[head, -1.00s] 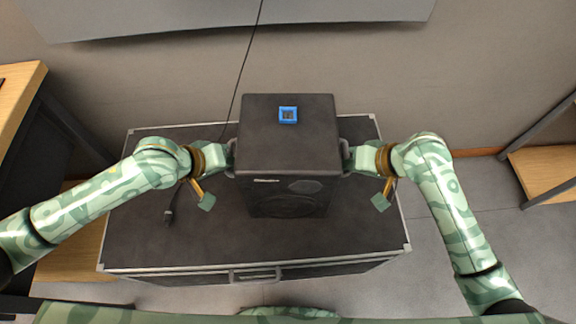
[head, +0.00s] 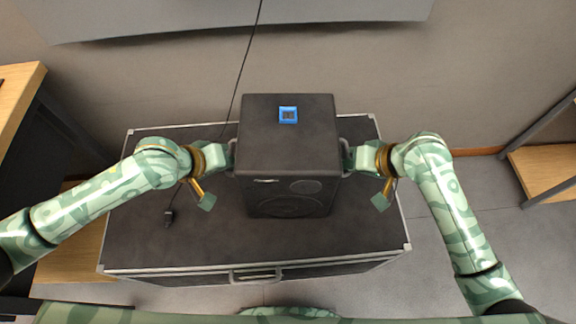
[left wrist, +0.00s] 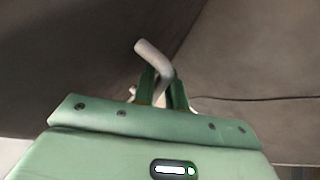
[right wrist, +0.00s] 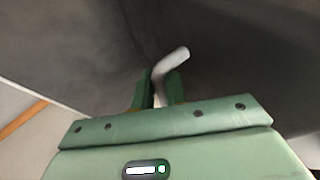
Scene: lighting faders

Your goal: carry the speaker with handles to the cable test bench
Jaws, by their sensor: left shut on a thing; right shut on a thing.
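The speaker (head: 287,150) is a black box with a round grille on its front, a blue-framed square on its top and a pale handle on each side. It is over the flight case in the middle of the head view; I cannot tell whether its base touches the case. My left gripper (head: 232,157) is shut on the left handle (left wrist: 152,58). My right gripper (head: 347,157) is shut on the right handle (right wrist: 173,62). The jaws partly hide both handles. I cannot tell which furniture is the cable test bench.
The black flight case (head: 190,240) has pale metal edges and a front handle. A dark plug (head: 168,217) lies on its left part. Wooden furniture stands at left (head: 20,90) and right (head: 548,168). A wall is behind; grey floor (head: 450,200) shows at right.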

